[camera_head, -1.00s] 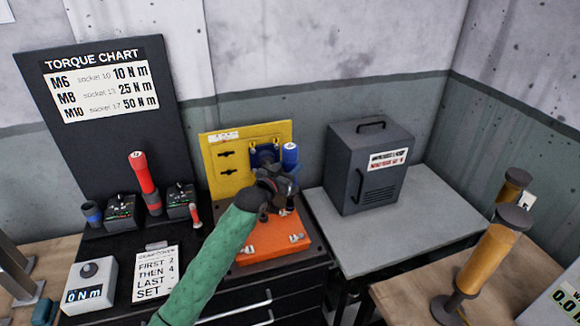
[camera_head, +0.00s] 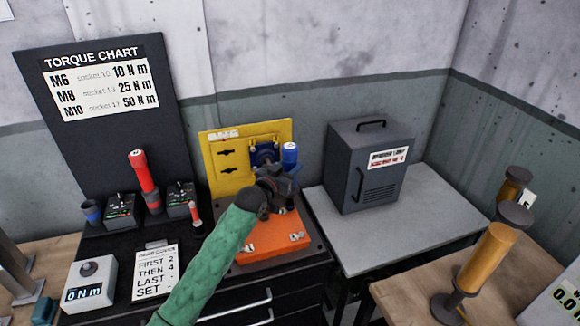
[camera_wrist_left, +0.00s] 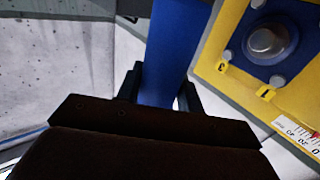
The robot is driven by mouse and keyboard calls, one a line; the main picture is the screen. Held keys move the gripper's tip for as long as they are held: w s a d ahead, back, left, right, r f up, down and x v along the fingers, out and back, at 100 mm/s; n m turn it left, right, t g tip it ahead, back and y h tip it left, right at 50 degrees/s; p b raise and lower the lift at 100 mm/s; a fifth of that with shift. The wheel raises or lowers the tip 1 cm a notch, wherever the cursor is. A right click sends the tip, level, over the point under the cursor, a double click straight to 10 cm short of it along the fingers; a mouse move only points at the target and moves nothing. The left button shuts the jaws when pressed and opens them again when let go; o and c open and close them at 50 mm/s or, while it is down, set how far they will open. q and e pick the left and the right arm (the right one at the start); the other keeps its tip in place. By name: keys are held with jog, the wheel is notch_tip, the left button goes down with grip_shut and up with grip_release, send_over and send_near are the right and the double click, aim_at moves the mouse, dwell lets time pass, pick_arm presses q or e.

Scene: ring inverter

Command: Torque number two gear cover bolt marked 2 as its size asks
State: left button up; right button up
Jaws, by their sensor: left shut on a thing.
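My left gripper (camera_head: 281,180) is shut on a blue-handled tool (camera_head: 290,155), in front of the yellow panel (camera_head: 222,180). In the left wrist view the tool (camera_wrist_left: 168,55) is a wide blue bar between the jaws; its working end is out of frame. The blue gear cover (camera_head: 263,154) is on the panel, partly behind the gripper. In the wrist view the cover (camera_wrist_left: 290,62) has a round grey hub and several bolt heads, with small yellow tags beside two; the bolt marked 2 cannot be made out. My right gripper is not in view.
A red-handled tool (camera_head: 143,172) stands upright at left among dark holders. A box reading 0 N m (camera_head: 90,285) and an order card (camera_head: 156,272) are in front. An orange block (camera_head: 270,238) lies below the panel. A grey cabinet (camera_head: 350,180) stands right.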

pick_arm(q)
jog(key=shift+f, duration=0.2)
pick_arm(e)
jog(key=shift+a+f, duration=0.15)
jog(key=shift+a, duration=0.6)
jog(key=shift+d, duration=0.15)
